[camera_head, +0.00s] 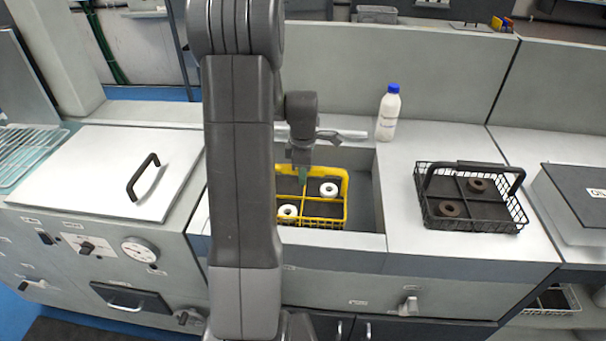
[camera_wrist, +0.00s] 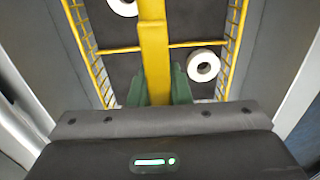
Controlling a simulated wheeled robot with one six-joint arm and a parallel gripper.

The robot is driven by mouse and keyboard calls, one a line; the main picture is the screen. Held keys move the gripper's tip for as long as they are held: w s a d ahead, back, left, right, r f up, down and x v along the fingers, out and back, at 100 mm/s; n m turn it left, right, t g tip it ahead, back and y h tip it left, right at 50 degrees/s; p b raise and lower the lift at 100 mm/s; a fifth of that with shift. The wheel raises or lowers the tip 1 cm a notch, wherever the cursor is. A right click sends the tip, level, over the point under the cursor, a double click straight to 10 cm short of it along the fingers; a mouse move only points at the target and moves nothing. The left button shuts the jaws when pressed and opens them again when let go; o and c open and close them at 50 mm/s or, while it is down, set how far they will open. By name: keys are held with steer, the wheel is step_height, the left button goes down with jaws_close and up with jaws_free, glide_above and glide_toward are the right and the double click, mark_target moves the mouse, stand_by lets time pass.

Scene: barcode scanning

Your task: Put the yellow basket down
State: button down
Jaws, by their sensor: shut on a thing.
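The yellow basket (camera_head: 345,196) is in or just above the recessed well (camera_head: 366,222) in the counter; I cannot tell whether it touches the floor of the well. It looks upright and holds two white rings, one at the upper right (camera_head: 329,189) and one at the lower left (camera_head: 288,212). My gripper (camera_head: 303,174) is at the basket's top, shut on its yellow handle. In the wrist view the handle (camera_wrist: 154,50) runs between the green fingertips (camera_wrist: 158,88), with the rings on either side. My arm hides the basket's left part in the head view.
A black wire basket (camera_head: 470,222) with two dark rings stands on the counter to the right. A white bottle with a blue cap (camera_head: 388,113) stands behind the well. A lidded panel with a black handle (camera_head: 143,177) is at left. Bare counter (camera_head: 405,205) lies between well and black basket.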

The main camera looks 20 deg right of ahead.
steer(key=shift+w+f, duration=0.1)
steer(key=shift+f, duration=0.4)
steer(key=shift+w, duration=0.1)
steer(key=shift+a, duration=0.1)
steer(key=shift+f, duration=0.15)
steer(key=c, duration=1.8)
jaws_free()
steer(key=shift+f, duration=0.15)
steer(key=o, duration=0.5)
steer(key=shift+c, duration=0.2)
step_height(320, 180, up, 13)
steer(key=shift+f, duration=0.2)
